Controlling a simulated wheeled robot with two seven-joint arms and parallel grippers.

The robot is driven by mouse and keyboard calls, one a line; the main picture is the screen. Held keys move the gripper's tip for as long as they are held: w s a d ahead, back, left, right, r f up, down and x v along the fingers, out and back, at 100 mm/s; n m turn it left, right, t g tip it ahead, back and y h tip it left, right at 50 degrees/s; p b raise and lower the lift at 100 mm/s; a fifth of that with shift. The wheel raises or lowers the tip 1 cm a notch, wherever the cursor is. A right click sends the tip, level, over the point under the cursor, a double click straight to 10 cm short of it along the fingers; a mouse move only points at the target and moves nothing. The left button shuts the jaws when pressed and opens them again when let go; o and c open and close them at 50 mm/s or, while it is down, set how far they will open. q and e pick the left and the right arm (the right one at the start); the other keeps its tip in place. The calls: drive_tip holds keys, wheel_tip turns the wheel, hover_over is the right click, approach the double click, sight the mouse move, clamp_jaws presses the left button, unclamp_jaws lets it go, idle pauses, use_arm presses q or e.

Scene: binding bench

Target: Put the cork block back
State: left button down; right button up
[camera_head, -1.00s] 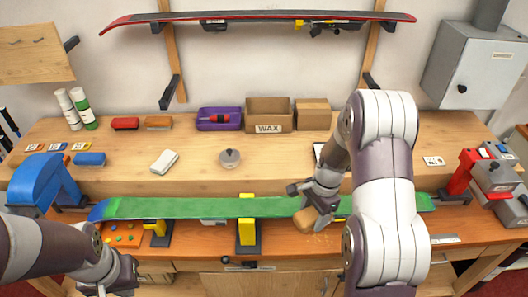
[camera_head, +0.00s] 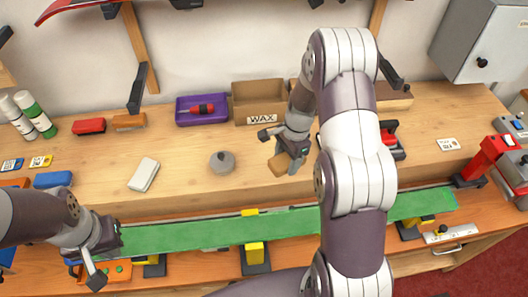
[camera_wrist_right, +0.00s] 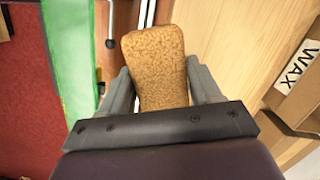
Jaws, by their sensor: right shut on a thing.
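The cork block (camera_head: 278,166) is tan and speckled. My right gripper (camera_head: 287,158) is shut on it and holds it over the raised wooden shelf, right of the grey round-knobbed piece; whether it touches the shelf I cannot tell. In the right wrist view the cork block (camera_wrist_right: 157,68) sits between the two fingers, its broad face to the camera. My left gripper (camera_head: 93,262) is at the lower left, by the left end of the green ski (camera_head: 180,236); its finger opening is unclear.
On the shelf (camera_head: 190,165) stand a grey knobbed piece (camera_head: 222,162), a white block (camera_head: 143,174), a purple tray (camera_head: 201,109) and an open WAX box (camera_head: 258,101). The right part of the shelf is partly hidden by my right arm. The shelf's front middle is clear.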

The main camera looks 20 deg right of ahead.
sight(280, 155)
drive_tip(key=w, duration=0.1)
drive_tip(key=w+f+p, duration=0.1)
drive_tip(key=w, duration=0.1)
drive_tip(key=shift+a+f, duration=0.35)
drive_tip(key=w+f, duration=0.1)
drive_tip(key=w, duration=0.1)
drive_tip(key=w+f+p, duration=0.1)
drive_tip(key=w+f, duration=0.1)
drive_tip(key=w+f+p, duration=0.1)
drive_tip(key=w, duration=0.2)
drive_tip(key=shift+a+f, duration=0.15)
drive_tip(key=shift+a, duration=0.25)
drive_tip(key=shift+w+f+p, duration=0.1)
drive_tip(key=shift+w+p, duration=0.05)
drive_tip(key=shift+p, duration=0.15)
wheel_tip(280, 155, down, 4)
drive_tip(key=shift+r+p, duration=0.2)
drive_tip(key=shift+p, duration=0.9)
drive_tip(key=shift+w+f, duration=0.1)
drive_tip(key=shift+f, duration=0.25)
drive_tip(key=shift+f+b, duration=0.1)
drive_tip(key=shift+b, duration=0.2)
drive_tip(key=o, duration=1.1)
